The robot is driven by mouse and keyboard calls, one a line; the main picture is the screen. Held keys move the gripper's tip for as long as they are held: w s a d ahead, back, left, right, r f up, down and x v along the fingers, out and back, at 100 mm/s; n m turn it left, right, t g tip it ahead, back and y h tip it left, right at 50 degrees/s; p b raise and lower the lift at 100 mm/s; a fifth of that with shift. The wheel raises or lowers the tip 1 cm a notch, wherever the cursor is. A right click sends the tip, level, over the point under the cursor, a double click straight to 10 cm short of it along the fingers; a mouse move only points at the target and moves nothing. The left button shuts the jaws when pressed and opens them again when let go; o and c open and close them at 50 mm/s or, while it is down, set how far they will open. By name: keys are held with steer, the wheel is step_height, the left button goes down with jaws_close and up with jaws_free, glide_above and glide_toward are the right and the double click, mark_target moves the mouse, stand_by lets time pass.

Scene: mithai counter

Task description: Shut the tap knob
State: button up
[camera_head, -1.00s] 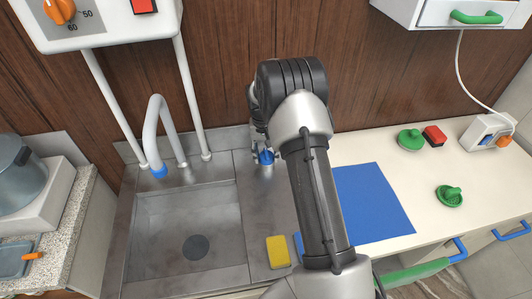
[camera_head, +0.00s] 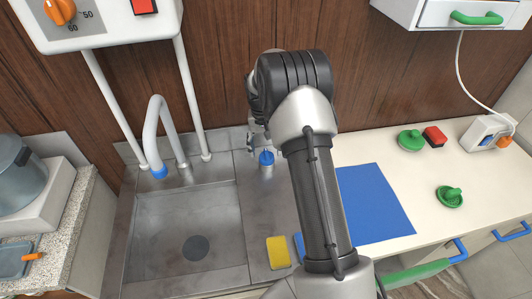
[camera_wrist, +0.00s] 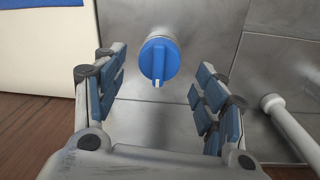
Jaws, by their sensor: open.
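The tap knob (camera_head: 266,158) is a round blue cap on a short metal post, on the steel deck right of the sink basin. In the wrist view the blue knob (camera_wrist: 159,58) faces me, its raised ridge pointing down the picture with a small white mark at the end. My gripper (camera_wrist: 158,80) is open and empty, with one padded finger on each side of the knob's line and a visible gap to it. In the head view my gripper (camera_head: 260,143) is just behind and above the knob, partly hidden by my arm.
The curved grey spout (camera_head: 153,128) with a blue tip stands left of the knob over the sink basin (camera_head: 190,215). A yellow sponge (camera_head: 278,252) lies on the deck in front. A blue mat (camera_head: 375,200) lies on the counter to the right.

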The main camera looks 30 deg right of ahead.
mark_target(264, 156)
step_height(264, 156, up, 8)
steer(key=shift+w+a+r, duration=0.15)
steer(key=shift+a+r, duration=0.05)
steer(key=shift+a, duration=0.05)
steer(key=shift+o, duration=0.4)
